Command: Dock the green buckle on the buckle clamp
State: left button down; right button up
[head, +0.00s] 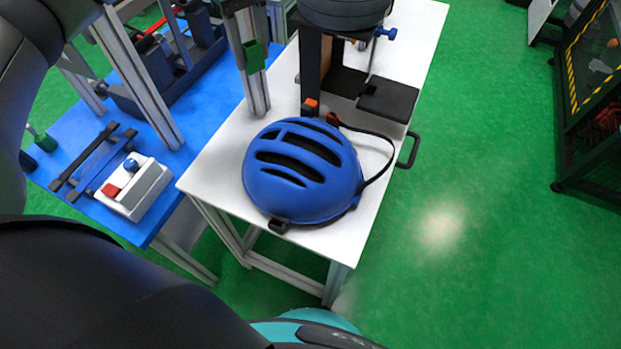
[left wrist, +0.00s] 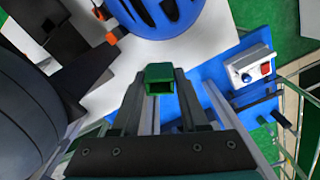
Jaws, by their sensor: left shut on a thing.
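The green buckle (left wrist: 160,78) is a small hollow box at the tips of my left gripper (left wrist: 160,88) in the left wrist view. The gripper is shut on it, a dark finger on either side. In the head view the green buckle (head: 254,57) shows in front of a grey metal post, up and left of the blue helmet (head: 302,172). My left gripper (head: 248,40) reaches down to it from the top edge. I cannot tell for sure which part is the buckle clamp; a black stand (head: 345,75) stands behind the helmet. My right gripper is out of view.
The helmet lies on a white table (head: 215,165) with orange parts (head: 311,107) and a black strap beside it. A white box (head: 133,186) with red and blue buttons stands on a blue table (head: 120,222). A dark cage (head: 595,110) is at right. The green floor between is clear.

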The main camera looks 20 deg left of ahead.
pick_arm(q)
jog(key=shift+w+a+n, duration=0.2)
jog(key=shift+a+n, duration=0.1)
jog(key=shift+n, duration=0.1)
jog(key=shift+a+f, duration=0.1)
jog(key=shift+f, duration=0.25)
notch_tip(320, 180, down, 15)
jog(key=b, duration=0.4)
jog(key=shift+f, duration=0.1)
jog(key=shift+f+b, duration=0.7)
jog(key=shift+f, duration=1.4)
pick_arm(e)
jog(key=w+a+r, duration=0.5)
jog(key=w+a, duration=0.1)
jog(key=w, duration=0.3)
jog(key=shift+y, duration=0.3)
pick_arm(q)
jog(key=shift+f, duration=0.1)
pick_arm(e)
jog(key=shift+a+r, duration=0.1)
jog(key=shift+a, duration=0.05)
pick_arm(q)
jog(key=c, duration=0.9)
grip_release()
jog(key=o, duration=0.5)
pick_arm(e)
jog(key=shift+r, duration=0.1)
